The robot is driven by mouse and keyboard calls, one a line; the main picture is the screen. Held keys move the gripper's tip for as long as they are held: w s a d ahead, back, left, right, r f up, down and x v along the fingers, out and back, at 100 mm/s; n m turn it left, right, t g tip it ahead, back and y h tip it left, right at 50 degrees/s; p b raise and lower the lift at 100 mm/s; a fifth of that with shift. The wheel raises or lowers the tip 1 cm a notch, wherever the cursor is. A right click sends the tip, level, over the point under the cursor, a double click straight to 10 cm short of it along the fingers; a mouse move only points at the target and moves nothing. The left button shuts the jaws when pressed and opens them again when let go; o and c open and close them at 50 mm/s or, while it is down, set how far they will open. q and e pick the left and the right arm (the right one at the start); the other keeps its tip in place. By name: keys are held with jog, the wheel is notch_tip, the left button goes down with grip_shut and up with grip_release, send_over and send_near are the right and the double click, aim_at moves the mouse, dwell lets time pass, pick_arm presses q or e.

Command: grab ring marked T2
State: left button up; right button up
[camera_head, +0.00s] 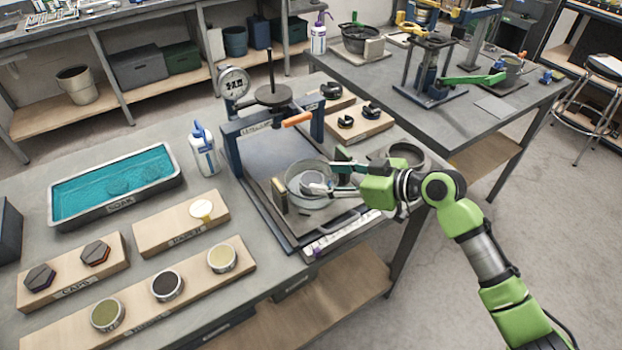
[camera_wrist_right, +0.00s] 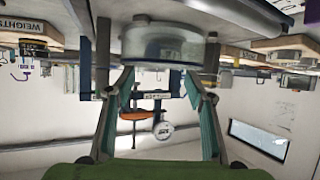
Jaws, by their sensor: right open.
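My right gripper (camera_head: 328,178) is open at a round clear-walled dish (camera_head: 306,199) on the base of the press (camera_head: 272,160). One finger is over the dish's interior and the other is at its far right side. A pale round piece (camera_head: 312,181) shows inside the dish, partly covered by a finger. In the upside-down right wrist view the two fingers of my right gripper (camera_wrist_right: 160,78) stand apart with a round clear-walled body (camera_wrist_right: 165,45) just beyond them. I cannot tell whether they touch it. No T2 mark is legible. My left gripper is not in view.
A teal-filled tray (camera_head: 110,182) and a white bottle (camera_head: 204,150) stand left of the press. Boards with caps (camera_head: 75,282) and round pots (camera_head: 140,300) lie in front. A board with black weights (camera_head: 360,128) is behind.

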aim_at(314, 181)
jog(key=shift+w+a+f, duration=0.15)
jog(key=shift+a, duration=0.15)
jog(key=p+x, duration=0.1)
jog(key=x, duration=0.2)
jog(key=shift+a+f+p, duration=0.15)
jog(key=shift+f+p, duration=0.15)
jog(key=shift+p, duration=0.05)
jog(key=shift+w+a+f, duration=0.15)
jog(key=shift+a+f, duration=0.2)
jog(key=shift+f, duration=0.05)
jog(key=c, duration=1.4)
